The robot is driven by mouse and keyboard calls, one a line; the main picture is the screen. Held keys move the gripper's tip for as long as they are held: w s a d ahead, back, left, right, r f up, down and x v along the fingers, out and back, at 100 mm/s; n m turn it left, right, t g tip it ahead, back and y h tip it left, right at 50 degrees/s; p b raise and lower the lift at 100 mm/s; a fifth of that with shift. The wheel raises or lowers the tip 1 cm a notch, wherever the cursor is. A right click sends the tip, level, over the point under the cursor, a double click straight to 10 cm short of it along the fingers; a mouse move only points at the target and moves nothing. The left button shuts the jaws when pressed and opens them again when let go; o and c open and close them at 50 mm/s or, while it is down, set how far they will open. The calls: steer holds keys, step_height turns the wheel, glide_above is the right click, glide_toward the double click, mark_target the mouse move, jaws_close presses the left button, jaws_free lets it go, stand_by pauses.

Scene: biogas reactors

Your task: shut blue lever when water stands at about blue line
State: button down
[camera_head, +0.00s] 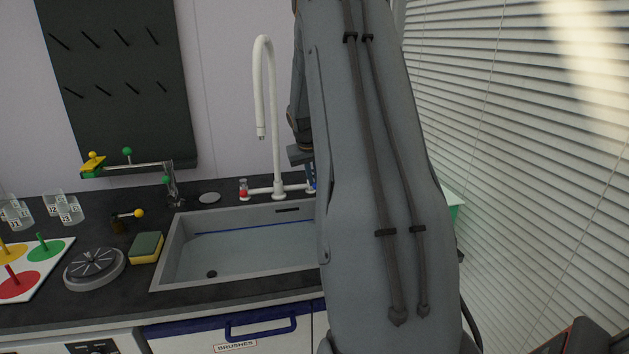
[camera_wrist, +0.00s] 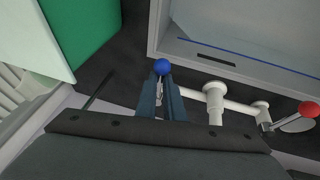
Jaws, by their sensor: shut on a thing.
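The blue lever's round knob (camera_wrist: 162,66) shows at the tips of my gripper (camera_wrist: 164,82) in the wrist view. My gripper is shut on the lever, and its stem is mostly hidden between the fingers. In the head view, my arm hides much of that area beside the white tap (camera_head: 276,150). The sink (camera_head: 168,258) has a blue line (camera_head: 250,227) along its back wall; it also shows in the wrist view (camera_wrist: 250,58). A pale bluish surface (camera_head: 250,255) lies below the line, seemingly close to it; the exact water level is hard to tell. No stream shows under the spout.
A red-knobbed lever (camera_head: 243,190) is on the tap's left side. A sponge (camera_head: 146,247), a round grey disc (camera_head: 95,268) and a coloured board (camera_head: 30,268) lie left of the sink. A green-and-white box (camera_wrist: 75,40) stands near my gripper. Blinds cover the right side.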

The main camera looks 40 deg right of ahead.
steer(key=shift+s+a+f, duration=0.1)
steer(key=shift+s+f, duration=0.2)
steer(key=c, duration=2)
jaws_free()
steer(key=shift+o, duration=0.7)
steer(key=shift+r, duration=0.15)
steer(key=shift+w+r, duration=0.1)
steer(key=b+v, duration=0.1)
steer(key=v, duration=0.6)
steer(key=shift+a+r, duration=0.15)
steer(key=shift+r, duration=0.15)
